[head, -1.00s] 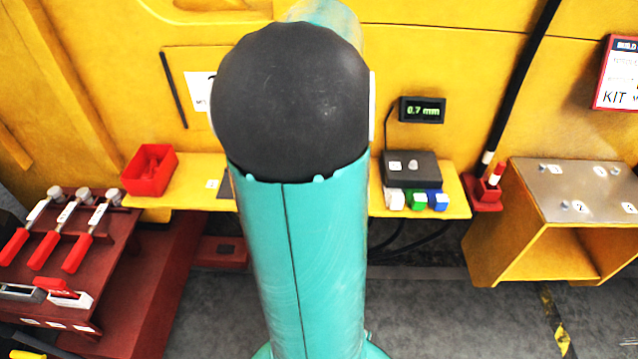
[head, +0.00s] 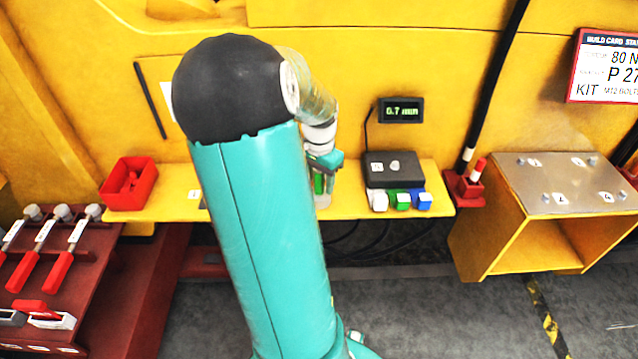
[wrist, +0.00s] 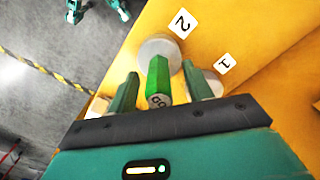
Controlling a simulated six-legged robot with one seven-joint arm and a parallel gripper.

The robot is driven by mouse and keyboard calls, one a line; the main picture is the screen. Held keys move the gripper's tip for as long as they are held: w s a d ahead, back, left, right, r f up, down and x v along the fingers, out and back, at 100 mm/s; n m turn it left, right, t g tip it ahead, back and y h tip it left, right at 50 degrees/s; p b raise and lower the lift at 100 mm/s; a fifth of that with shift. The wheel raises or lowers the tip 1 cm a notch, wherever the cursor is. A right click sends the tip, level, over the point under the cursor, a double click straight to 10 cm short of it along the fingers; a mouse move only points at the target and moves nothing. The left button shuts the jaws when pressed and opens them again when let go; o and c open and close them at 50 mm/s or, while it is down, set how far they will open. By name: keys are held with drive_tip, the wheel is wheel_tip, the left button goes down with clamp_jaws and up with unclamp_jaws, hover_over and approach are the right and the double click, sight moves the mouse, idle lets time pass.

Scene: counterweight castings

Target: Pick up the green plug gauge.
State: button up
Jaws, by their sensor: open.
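My gripper (wrist: 160,70) is open, with one finger on each side of the gauge and visible gaps between. In the head view my gripper (head: 325,172) is low over the yellow shelf, left of the dark box. A small green part of the gauge (head: 319,184) shows there, mostly hidden by my gripper.
Another round pale piece (wrist: 210,84) by label "1" is partly behind a finger. The dark box (head: 389,170) with white, green and blue blocks (head: 401,200) stands close on the right. A red bin (head: 130,184) is at the shelf's left.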

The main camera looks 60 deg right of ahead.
drive_tip(key=shift+f, duration=0.4)
clamp_jaws()
